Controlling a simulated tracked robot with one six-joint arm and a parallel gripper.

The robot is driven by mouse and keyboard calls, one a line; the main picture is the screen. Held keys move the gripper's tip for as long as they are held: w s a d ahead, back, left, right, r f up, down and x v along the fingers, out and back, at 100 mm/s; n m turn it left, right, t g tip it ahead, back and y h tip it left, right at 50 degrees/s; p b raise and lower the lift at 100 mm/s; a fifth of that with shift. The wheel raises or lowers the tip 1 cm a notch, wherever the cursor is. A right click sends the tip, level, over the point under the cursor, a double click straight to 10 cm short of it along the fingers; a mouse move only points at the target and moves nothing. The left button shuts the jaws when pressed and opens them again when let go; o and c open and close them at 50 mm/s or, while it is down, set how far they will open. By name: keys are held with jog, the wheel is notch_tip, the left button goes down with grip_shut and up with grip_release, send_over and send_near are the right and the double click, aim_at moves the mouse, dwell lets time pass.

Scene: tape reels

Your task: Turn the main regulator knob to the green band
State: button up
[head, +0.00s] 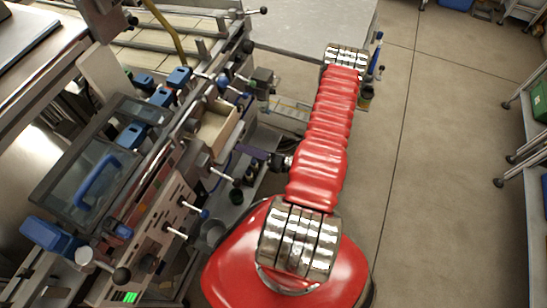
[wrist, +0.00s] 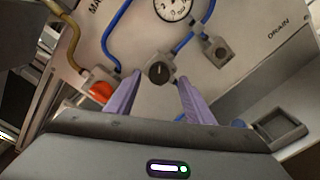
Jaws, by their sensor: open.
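The regulator knob (wrist: 160,70), a dark grey knob on a block, is on a pale panel in the wrist view. Part of a round white gauge (wrist: 174,8) shows above it, cut by the top edge. No green band can be made out on it. My gripper (wrist: 159,84) is open, with its two purple fingers to the left and right of the knob. The knob appears between the fingertips, with a gap on each side; the depth between them is hard to tell. Nothing is held.
Blue hoses (wrist: 123,28) run around the knob. An orange-red knob (wrist: 103,90) is at lower left, and a grey fitting (wrist: 217,50) at right. In the head view, the machine (head: 150,215) fills the left; open floor (head: 440,150) lies right.

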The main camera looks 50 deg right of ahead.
jog(key=v, duration=1.1)
dwell(0.5)
jog(key=n, duration=1.2)
jog(key=shift+n, duration=0.4)
jog(key=x, duration=1.3)
jog(key=shift+w, duration=0.3)
jog(key=shift+a, duration=0.15)
jog(key=shift+c, duration=0.3)
jog(key=c, duration=1)
